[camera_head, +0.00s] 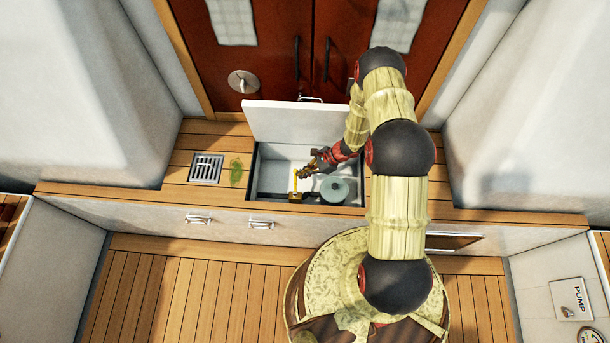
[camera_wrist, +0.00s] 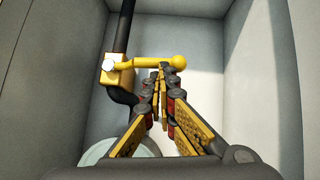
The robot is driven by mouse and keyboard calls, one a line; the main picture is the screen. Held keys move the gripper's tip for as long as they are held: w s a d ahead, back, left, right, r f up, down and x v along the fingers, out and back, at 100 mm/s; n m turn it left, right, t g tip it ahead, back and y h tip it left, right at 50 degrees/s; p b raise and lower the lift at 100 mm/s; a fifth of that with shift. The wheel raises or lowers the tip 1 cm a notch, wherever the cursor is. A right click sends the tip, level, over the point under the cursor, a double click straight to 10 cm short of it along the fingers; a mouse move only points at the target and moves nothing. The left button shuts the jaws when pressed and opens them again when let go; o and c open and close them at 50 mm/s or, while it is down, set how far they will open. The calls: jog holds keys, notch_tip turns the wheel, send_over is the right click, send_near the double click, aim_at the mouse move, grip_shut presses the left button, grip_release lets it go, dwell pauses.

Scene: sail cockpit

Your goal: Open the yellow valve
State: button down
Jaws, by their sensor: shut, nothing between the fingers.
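The yellow valve (camera_wrist: 117,73) sits on a dark pipe (camera_wrist: 124,32) inside an open compartment in the bench. Its yellow lever handle (camera_wrist: 150,63) ends in a round knob and points right in the wrist view, across the line of the pipe. In the head view my gripper (camera_head: 301,174) reaches into the compartment from the right.
The raised white lid (camera_head: 297,122) stands behind the compartment. A round grey-green object (camera_head: 334,190) lies inside at the right. A drain grate (camera_head: 206,168) and a green leaf-like patch (camera_head: 236,171) are on the bench to the left. Compartment walls (camera_wrist: 235,60) enclose my gripper.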

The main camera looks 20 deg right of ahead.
jog(key=shift+w+a+b, duration=0.4)
jog(key=shift+w+a, duration=0.05)
jog(key=shift+a, duration=0.3)
jog(key=shift+w+a+b, duration=0.35)
jog(key=shift+w+a, duration=0.1)
jog(key=shift+a, duration=0.3)
jog(key=s+a+n+g+b, duration=0.1)
jog(key=a+n+g, duration=0.1)
jog(key=a, duration=0.5)
jog(key=shift+a+n+b, duration=0.25)
jog(key=shift+n+b, duration=0.05)
jog(key=shift+n, duration=0.3)
jog(key=shift+s+a, duration=0.2)
jog(key=shift+a, duration=0.1)
dwell(0.7)
notch_tip(320, 180, up, 10)
dwell(0.6)
dwell(0.5)
